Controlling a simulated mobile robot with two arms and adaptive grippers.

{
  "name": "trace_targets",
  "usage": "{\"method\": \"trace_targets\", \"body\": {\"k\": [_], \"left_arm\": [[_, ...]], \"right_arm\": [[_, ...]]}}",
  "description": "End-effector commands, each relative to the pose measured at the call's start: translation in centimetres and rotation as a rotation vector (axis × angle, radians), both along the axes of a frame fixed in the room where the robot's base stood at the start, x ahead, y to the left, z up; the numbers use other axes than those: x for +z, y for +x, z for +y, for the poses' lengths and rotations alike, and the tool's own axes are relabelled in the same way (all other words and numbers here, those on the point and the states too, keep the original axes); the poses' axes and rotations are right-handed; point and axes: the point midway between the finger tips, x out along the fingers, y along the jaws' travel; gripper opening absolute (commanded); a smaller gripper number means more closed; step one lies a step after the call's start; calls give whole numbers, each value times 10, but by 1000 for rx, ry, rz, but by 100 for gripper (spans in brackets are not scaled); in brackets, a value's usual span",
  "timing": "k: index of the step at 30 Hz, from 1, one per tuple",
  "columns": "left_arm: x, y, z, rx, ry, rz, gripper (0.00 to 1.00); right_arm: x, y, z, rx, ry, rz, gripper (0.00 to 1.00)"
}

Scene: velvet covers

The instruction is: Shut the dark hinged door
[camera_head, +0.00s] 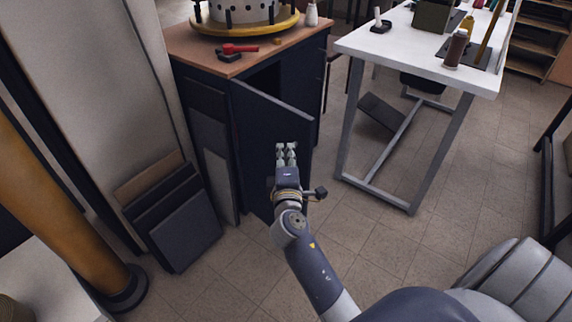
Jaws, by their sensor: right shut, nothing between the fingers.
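The dark hinged door (262,125) belongs to the dark cabinet (297,72) with a wooden top. It stands ajar, swung outward, with a black gap into the cabinet above its top edge. My right gripper (287,147) is shut and empty. It appears in front of the door's outer face, near its right part; I cannot tell whether it touches. My gripper and wrist hide part of the door's lower right. My left gripper is not in view.
A white table (420,50) with metal legs stands to the right. Dark panels (182,228) lean against the wall at left, beside an orange column (62,200). Red tools (240,48) and a round drum-like object (243,14) sit on the cabinet top. Tiled floor (400,250) is open at right.

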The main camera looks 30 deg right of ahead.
Motion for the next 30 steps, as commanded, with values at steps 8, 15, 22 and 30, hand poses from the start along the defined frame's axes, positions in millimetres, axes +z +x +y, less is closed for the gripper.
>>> {"method": "trace_targets", "body": {"k": [8, 15, 22, 30], "left_arm": [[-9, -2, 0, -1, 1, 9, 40], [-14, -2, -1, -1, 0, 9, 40], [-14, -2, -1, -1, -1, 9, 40], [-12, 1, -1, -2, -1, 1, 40]], "right_arm": [[0, 22, -35, 1, -1, 0, 0], [0, 25, -46, 1, 2, 0, 0], [-1, 25, -46, 1, 1, 0, 0], [0, 26, -53, 21, -2, 1, 0]]}}
